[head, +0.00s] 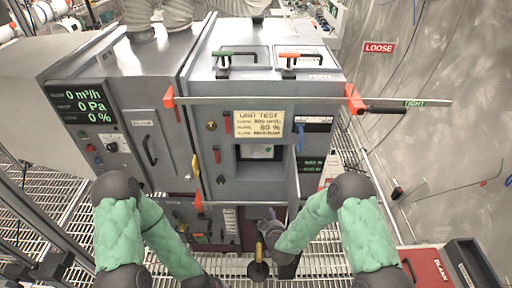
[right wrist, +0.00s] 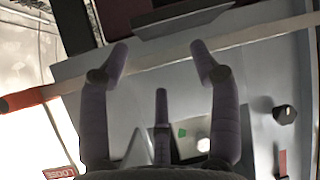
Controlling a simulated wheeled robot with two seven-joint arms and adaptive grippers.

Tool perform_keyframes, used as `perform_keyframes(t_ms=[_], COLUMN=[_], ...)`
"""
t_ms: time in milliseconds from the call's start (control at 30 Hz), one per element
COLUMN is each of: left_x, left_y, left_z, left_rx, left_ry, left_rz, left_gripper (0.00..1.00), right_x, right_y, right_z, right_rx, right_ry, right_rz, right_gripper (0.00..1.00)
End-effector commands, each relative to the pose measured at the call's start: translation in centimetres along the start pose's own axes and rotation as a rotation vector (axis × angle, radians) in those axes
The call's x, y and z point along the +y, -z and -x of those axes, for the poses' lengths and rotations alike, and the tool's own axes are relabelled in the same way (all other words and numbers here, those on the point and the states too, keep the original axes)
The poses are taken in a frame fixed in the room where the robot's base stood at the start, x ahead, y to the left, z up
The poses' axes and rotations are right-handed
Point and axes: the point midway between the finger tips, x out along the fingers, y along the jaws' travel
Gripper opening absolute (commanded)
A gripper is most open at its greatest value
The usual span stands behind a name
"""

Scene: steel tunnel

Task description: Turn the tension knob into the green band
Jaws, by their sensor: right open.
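I cannot tell for sure which part is the tension knob. A brass-coloured round knob (head: 211,126) sits on the grey cabinet's front, left of the "UNIT TEST" plate. A small dark knob (head: 221,180) sits lower on that front. A dark knob with a pale face (right wrist: 284,114) shows at the right in the right wrist view. My right gripper (head: 268,226) is low before the cabinet. In the right wrist view its fingers (right wrist: 160,62) are spread and empty, apart from that knob. No green band on a knob can be made out. My left gripper is not in view.
A pale bar (head: 260,100) with red ends crosses the cabinet front; a similar bar (right wrist: 250,35) runs behind my right fingertips. A red box (head: 427,268) stands lower right.

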Motion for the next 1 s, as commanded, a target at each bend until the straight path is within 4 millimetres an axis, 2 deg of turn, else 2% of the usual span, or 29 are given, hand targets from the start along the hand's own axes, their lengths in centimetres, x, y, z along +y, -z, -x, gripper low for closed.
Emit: perform_keyframes(t_ms=[33, 100, 200, 300, 400, 567, 1000], left_x=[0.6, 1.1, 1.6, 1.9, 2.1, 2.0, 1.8], left_y=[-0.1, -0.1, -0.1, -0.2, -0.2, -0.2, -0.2], left_z=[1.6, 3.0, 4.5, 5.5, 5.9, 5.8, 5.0], left_rx=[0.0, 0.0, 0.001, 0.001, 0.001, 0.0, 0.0], left_ry=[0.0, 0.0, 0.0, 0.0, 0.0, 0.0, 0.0], left_rz=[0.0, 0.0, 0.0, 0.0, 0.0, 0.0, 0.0], left_gripper=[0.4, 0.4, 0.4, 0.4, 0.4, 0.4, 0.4], right_x=[0.2, 0.5, 0.7, 0.8, 0.8, 1.1, 3.0], right_y=[4.1, 8.9, 15.0, 19.0, 21.0, 22.0, 25.4], right_z=[0.5, 0.9, 2.2, 3.6, 4.5, 4.2, -1.6], right_rx=[0.08, 0.189, 0.322, 0.41, 0.456, 0.474, 0.473], right_ry=[-0.04, -0.116, -0.231, -0.325, -0.385, -0.413, -0.41], right_rz=[0.061, 0.153, 0.267, 0.344, 0.386, 0.402, 0.4], right_gripper=[0.63, 0.63, 0.63, 0.63, 0.63, 0.63, 0.63])
